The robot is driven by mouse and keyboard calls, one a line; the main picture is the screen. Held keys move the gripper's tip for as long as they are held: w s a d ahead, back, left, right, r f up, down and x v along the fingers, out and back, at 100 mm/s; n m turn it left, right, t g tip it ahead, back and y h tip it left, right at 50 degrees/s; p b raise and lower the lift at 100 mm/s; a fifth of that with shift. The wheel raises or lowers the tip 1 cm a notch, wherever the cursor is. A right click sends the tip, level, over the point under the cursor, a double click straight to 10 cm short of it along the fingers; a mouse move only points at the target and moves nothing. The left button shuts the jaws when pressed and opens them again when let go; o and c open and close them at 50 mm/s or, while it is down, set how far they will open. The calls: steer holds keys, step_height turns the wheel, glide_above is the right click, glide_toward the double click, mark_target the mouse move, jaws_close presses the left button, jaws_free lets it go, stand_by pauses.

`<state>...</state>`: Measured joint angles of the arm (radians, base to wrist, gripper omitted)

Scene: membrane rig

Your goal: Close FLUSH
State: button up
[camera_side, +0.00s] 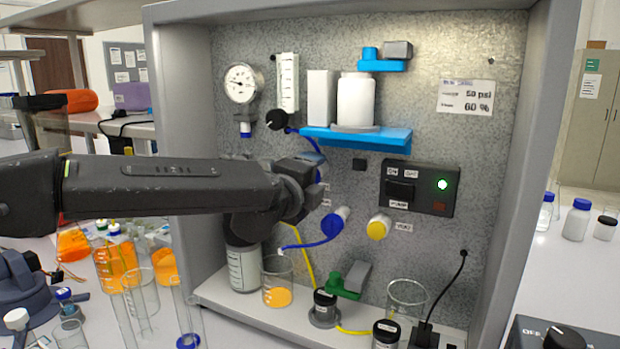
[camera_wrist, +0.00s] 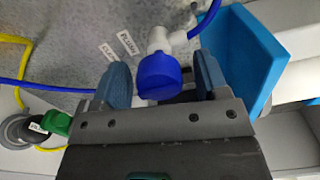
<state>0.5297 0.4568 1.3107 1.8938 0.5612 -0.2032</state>
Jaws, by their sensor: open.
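My gripper (camera_wrist: 163,82) is open, with one blue-grey finger pad on each side of a blue valve knob (camera_wrist: 158,78) on a white fitting. Whether the pads touch the knob, I cannot tell. In the side view my gripper (camera_side: 315,168) is at the panel below the blue shelf, and my arm hides much of that spot. Another blue valve (camera_side: 335,222) and a yellow valve (camera_side: 378,226) show lower on the panel. I cannot read which label says FLUSH; labels (camera_wrist: 126,42) beside the knob are blurred.
The blue shelf (camera_side: 385,142) holds a white bottle and juts out close to my gripper. A black pump box (camera_side: 420,188) with a lit green lamp is to the right. Blue and yellow tubes cross the panel. Beakers stand on the rig's base (camera_side: 235,305).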

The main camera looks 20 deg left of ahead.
steer(key=s, duration=1.3)
steer(key=shift+s, duration=0.4)
steer(key=shift+a, duration=0.1)
steer(key=s+a+f+n+g+y, duration=0.2)
steer(key=s+a+n+g, duration=0.15)
steer(key=a, duration=0.25)
steer(key=s+a+f+n+g+y, duration=0.1)
steer(key=s+a+f+n+g, duration=0.1)
steer(key=s+a+n, duration=0.3)
steer(key=s+a+f+n+g+y, duration=0.2)
steer(key=a+f+n, duration=0.1)
steer(key=a, duration=0.4)
steer(key=s+f+n+g+h, duration=0.2)
steer(key=s+n, duration=0.2)
steer(key=s, duration=0.3)
steer(key=s+f+n+g+h, duration=0.3)
steer(key=s+n, duration=0.1)
steer(key=s, duration=0.3)
steer(key=shift+s+d+f, duration=0.15)
steer(key=shift+s, duration=0.1)
